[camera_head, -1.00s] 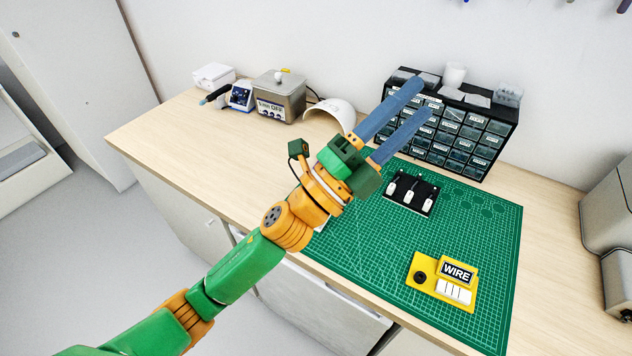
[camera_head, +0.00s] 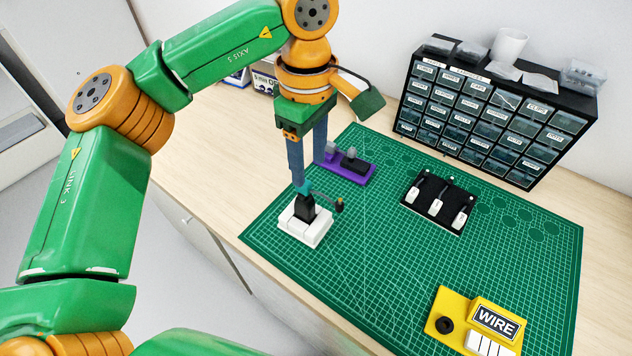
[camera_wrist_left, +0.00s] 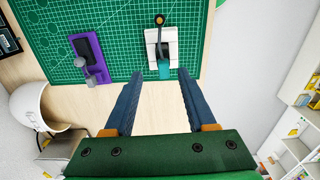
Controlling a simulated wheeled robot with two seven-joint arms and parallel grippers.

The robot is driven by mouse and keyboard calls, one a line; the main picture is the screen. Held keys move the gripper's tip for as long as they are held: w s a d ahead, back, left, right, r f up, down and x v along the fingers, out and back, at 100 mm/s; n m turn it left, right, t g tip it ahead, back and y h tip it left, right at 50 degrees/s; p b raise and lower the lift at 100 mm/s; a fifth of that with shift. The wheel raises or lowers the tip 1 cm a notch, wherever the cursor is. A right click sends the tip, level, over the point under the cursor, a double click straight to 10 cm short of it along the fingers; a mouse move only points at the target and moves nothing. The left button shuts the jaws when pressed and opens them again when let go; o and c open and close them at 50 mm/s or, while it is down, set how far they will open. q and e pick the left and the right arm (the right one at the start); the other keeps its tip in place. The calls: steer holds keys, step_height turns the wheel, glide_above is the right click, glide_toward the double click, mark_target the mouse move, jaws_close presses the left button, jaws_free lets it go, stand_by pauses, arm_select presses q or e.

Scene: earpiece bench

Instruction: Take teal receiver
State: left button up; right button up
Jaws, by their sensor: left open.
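The teal receiver (camera_head: 305,188) sits at the top of a black post on a white block stand (camera_head: 304,230); one of my fingers partly hides it in the head view. A thin dark wire with a small knob runs out to its right. In the left wrist view the teal receiver (camera_wrist_left: 164,68) lies just beyond and between my fingertips. My left gripper (camera_head: 309,172) points down over the stand, open and empty. Its two blue fingers also show in the left wrist view (camera_wrist_left: 161,75), one on each side of the receiver's line. My right gripper is in neither view.
A purple stand (camera_head: 345,170) with grey and black parts is close behind the gripper. A black tray (camera_head: 428,215) with white pieces and a yellow WIRE block (camera_head: 470,325) stand on the green mat (camera_head: 370,270). A drawer cabinet (camera_head: 480,125) is at the back.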

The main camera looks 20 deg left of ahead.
mark_target(307, 181)
arm_select(q)
steer(key=f, duration=0.2)
steer(key=f+p, duration=0.1)
steer(key=f, duration=0.1)
steer(key=shift+s+a, duration=0.25)
steer(key=shift+s, duration=0.05)
steer(key=shift+w+f, duration=0.15)
steer(key=shift+w, duration=0.1)
steer(key=shift+d, duration=0.1)
steer(key=shift+c, duration=1.3)
steer(key=shift+s, duration=0.3)
jaws_close()
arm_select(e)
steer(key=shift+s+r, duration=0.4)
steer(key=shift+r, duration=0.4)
arm_select(q)
steer(key=shift+w, duration=0.1)
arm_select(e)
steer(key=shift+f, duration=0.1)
